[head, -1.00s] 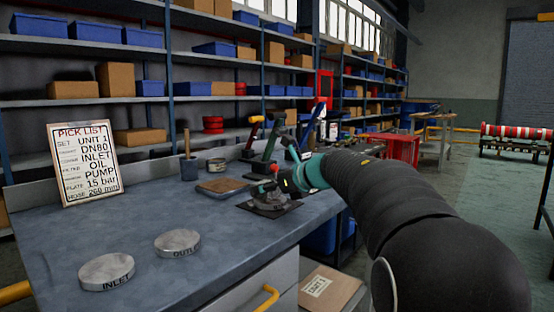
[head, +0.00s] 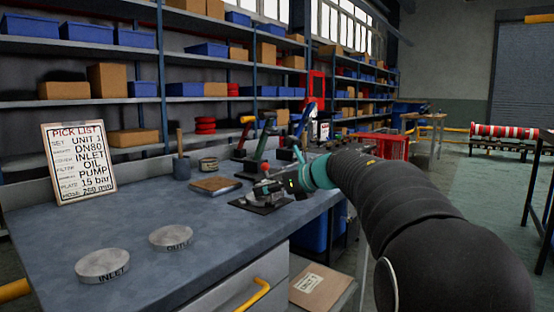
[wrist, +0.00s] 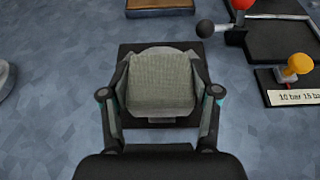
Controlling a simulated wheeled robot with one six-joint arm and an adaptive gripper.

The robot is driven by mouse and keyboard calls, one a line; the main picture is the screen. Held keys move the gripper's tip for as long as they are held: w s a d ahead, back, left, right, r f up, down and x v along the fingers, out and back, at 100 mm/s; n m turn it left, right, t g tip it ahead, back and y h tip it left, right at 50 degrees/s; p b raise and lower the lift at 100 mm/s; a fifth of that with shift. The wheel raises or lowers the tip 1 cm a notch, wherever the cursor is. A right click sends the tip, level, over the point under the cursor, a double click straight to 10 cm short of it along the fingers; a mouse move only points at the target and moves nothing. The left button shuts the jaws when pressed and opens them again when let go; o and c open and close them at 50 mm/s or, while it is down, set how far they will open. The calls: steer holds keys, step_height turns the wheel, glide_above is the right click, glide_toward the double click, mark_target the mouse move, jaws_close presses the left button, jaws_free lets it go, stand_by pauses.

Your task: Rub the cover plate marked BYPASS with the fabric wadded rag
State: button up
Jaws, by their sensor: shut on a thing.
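The wadded rag (wrist: 162,84) is a grey-green woven fabric pad held between the fingers of my gripper (wrist: 161,98) in the wrist view. Beneath it, the pale rim of a round plate (wrist: 158,51) shows on a dark square pad (wrist: 127,57). The rag hides most of this plate and no marking on it is readable. I cannot tell whether rag and plate touch. In the head view my gripper (head: 280,188) is low over the bench by the dark pad. Two other round grey plates, INLET (head: 102,265) and OUTLET (head: 171,238), lie at the front left.
A lever with a red knob (wrist: 241,4) and dark ball ends close to the rag's upper right. A yellow knob (wrist: 300,63) and pressure label (wrist: 298,98) are at right. A brown board (head: 215,186) and pick list (head: 79,163) are left.

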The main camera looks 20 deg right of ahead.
steer(key=shift+s+d+r, duration=0.1)
steer(key=shift+s+d, duration=0.15)
steer(key=shift+s, duration=0.05)
step_height(320, 180, up, 3)
steer(key=shift+a+f+p, duration=0.1)
steer(key=shift+f+p, duration=0.05)
steer(key=shift+p, duration=0.85)
steer(key=shift+r+p, duration=0.65)
steer(key=shift+r, duration=0.05)
steer(key=shift+r+p, duration=1.5)
steer(key=shift+r, duration=0.4)
